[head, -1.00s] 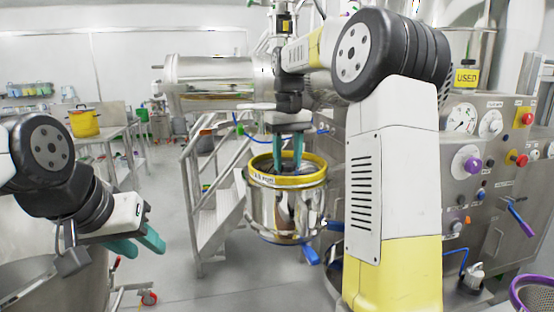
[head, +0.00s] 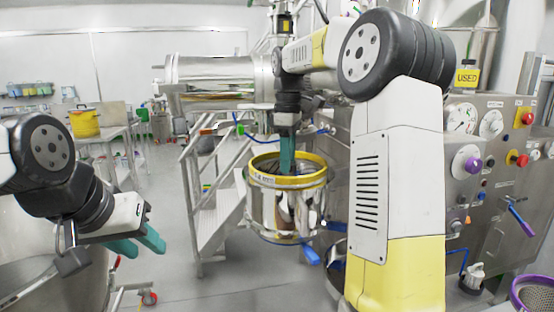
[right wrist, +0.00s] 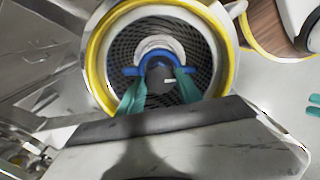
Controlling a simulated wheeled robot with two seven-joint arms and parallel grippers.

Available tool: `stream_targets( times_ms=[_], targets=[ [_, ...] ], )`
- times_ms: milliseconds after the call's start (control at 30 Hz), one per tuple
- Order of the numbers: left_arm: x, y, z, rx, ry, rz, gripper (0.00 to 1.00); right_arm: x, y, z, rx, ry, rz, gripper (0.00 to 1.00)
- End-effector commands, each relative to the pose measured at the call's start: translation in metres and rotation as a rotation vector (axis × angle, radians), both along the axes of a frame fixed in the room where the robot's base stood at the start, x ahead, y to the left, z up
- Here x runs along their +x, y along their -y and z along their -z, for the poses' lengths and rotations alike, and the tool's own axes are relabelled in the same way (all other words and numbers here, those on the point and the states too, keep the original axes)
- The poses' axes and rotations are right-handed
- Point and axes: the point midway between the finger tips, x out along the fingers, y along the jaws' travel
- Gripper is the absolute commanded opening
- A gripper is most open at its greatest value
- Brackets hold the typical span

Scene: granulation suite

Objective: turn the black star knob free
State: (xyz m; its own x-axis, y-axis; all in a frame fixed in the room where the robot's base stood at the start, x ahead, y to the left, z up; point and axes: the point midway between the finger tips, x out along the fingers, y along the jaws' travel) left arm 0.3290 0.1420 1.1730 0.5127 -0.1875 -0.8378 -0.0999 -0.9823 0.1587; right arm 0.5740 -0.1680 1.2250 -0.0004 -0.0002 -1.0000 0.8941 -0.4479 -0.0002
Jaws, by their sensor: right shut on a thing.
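The black star knob (right wrist: 160,74) sits at the middle of a round dark perforated screen, in the right wrist view, with a blue bar (right wrist: 130,71) beside it. My right gripper (right wrist: 160,80) reaches down into the yellow-rimmed steel vessel (head: 262,210), its teal fingers on either side of the knob and shut on it. In the head view the right gripper (head: 287,168) points straight down and the vessel wall hides the knob. My left gripper (head: 150,247) is open and empty, at the lower left, well away from the vessel.
A control panel (head: 500,150) with gauges and knobs stands at the right. Metal steps (head: 215,205) are left of the vessel. A purple-rimmed sieve (head: 515,290) is at the lower right corner. Open floor (head: 185,285) lies between my left gripper and the vessel.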

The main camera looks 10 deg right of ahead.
Motion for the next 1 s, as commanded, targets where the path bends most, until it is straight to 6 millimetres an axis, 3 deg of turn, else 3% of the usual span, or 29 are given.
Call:
stream_targets(
  times_ms=[300, 867, 900, 1000],
  targets=[
    [0.0000, 0.0000, 0.0000, 0.000, 0.000, 0.000, 0.36, 0.0003, -0.0002, -0.0014, 0.000, 0.004, -0.123, 0.01],
    [0.0000, 0.0000, 0.0000, 0.000, 0.000, 0.000, 0.36, 0.0002, -0.0001, -0.0014, 0.000, 0.003, -0.149, 0.01],
    [0.0000, 0.0000, 0.0000, 0.000, 0.000, 0.000, 0.36, 0.0002, -0.0001, -0.0013, 0.000, 0.003, -0.149, 0.50],
    [0.0000, 0.0000, 0.0000, 0.000, 0.000, 0.000, 0.36, 0.0001, -0.0002, -0.0010, 0.000, 0.003, -0.149, 0.64]
  ],
)
